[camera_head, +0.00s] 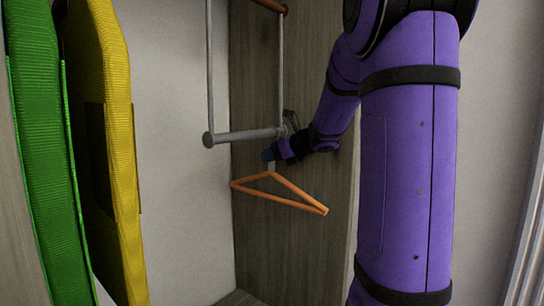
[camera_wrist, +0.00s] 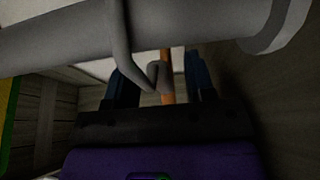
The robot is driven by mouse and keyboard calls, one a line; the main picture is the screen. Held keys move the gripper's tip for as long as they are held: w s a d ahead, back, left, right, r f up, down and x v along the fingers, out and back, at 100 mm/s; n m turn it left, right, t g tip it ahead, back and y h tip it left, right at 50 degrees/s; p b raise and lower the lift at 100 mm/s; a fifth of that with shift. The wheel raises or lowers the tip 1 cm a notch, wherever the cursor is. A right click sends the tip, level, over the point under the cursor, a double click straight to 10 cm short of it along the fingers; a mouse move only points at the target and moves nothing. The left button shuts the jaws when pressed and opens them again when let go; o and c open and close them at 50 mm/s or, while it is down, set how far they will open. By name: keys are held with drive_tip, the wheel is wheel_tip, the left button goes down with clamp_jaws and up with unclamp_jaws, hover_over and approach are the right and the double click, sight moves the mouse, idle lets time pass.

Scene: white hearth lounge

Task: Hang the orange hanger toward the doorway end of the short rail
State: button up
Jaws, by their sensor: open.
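The orange hanger (camera_head: 277,202) hangs tilted below the right end of the short grey rail (camera_head: 240,136). In the wrist view, a grey hook crosses the near side of the rail (camera_wrist: 60,48) and curves down to the orange part of the hanger (camera_wrist: 167,72). Whether it rests on the rail is hidden. My gripper (camera_head: 268,155) is just under the rail's right end, at the top of the hanger. In the wrist view, my gripper (camera_wrist: 162,82) is open, with a dark blue finger on each side of the hanger's neck. The fingers appear apart from it.
A yellow garment (camera_head: 122,150) and a green garment (camera_head: 40,130) hang at the left. A wooden panel (camera_head: 300,235) stands close behind and right of the rail. Grey uprights (camera_head: 210,70) carry the rail from a higher reddish-brown bar (camera_head: 270,5). White wall space lies between the garments and rail.

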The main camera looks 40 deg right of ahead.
drive_tip(key=v, duration=1)
drive_tip(key=s+a+f+n+g+y, duration=0.1)
drive_tip(key=s+a+f+n+g, duration=0.15)
drive_tip(key=a+n, duration=0.75)
drive_tip(key=s+a+f+n+g+y, duration=0.15)
drive_tip(key=s+a+n+g, duration=0.25)
drive_tip(key=a+n, duration=0.55)
drive_tip(key=s+a+f+n+h, duration=0.2)
drive_tip(key=s+a+f+n, duration=0.1)
drive_tip(key=n, duration=0.4)
drive_tip(key=s+a+f+n+g+h, duration=0.1)
drive_tip(key=s+a+f+n+h, duration=0.1)
drive_tip(key=s+a+n, duration=0.3)
drive_tip(key=s+f+n, duration=0.1)
drive_tip(key=s+n, duration=0.2)
drive_tip(key=shift+a, duration=0.4)
drive_tip(key=shift+g, duration=0.25)
